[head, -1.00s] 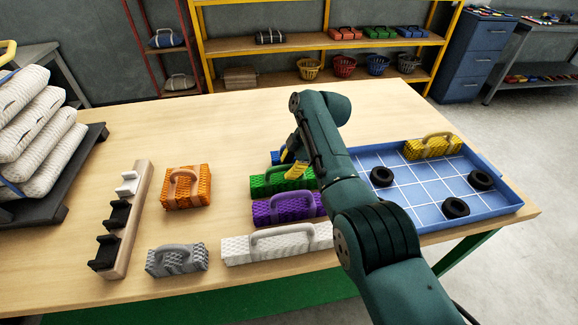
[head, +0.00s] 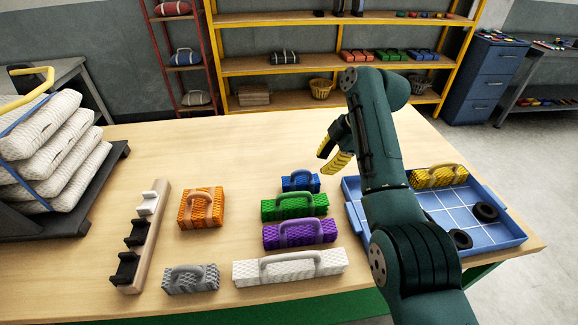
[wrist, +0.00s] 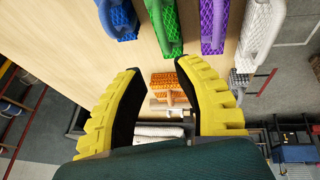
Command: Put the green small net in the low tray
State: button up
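The green small net (head: 294,206) is a bundle with a handle. It lies on the table between a blue net (head: 300,182) and a purple net (head: 300,234). The low tray (head: 505,246) is blue with white grid lines, at the table's right; my arm hides part of it. My gripper (head: 336,158) is raised above the table, behind and right of the green net, apart from it. In the wrist view my gripper (wrist: 160,68) has its yellow fingers spread and empty. The green net (wrist: 168,27) shows at the top there, beyond the fingertips.
A yellow net (head: 438,176) and black rings (head: 485,212) are in the tray. A white net (head: 289,268), a grey net (head: 191,279), an orange net (head: 201,209) and a slotted wooden rack (head: 143,238) stand left and front. White sacks (head: 50,150) are stacked far left.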

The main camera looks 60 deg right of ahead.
jog(key=w+a+r+m+t+h, duration=0.2)
jog(key=w+a+r+t, duration=0.1)
jog(key=w+a, duration=0.6)
jog(key=w+a+r+m+t+h, duration=0.1)
jog(key=w+a+r+t+h, duration=0.15)
jog(key=w+a, duration=0.65)
jog(key=s+a+r+m+t+y, duration=0.1)
jog(key=s+a+r+t, duration=0.1)
jog(key=a+r+t, duration=0.2)
jog(key=s+a+r+m+t+y, duration=0.1)
jog(key=a+r+t, duration=0.4)
jog(key=a+r, duration=0.5)
jog(key=a+m, duration=0.1)
jog(key=a, duration=0.7)
jog(key=shift+s+m, duration=0.3)
jog(key=shift+s, duration=0.05)
jog(key=s+a+r+t, duration=0.1)
jog(key=s, duration=0.1)
jog(key=s+a+r+y, duration=0.1)
jog(key=s+a, duration=0.1)
jog(key=s+a+r+m+t, duration=0.1)
jog(key=s+r, duration=0.1)
jog(key=shift+s+a+t, duration=0.35)
jog(key=shift+a, duration=0.05)
jog(key=shift+c, duration=0.4)
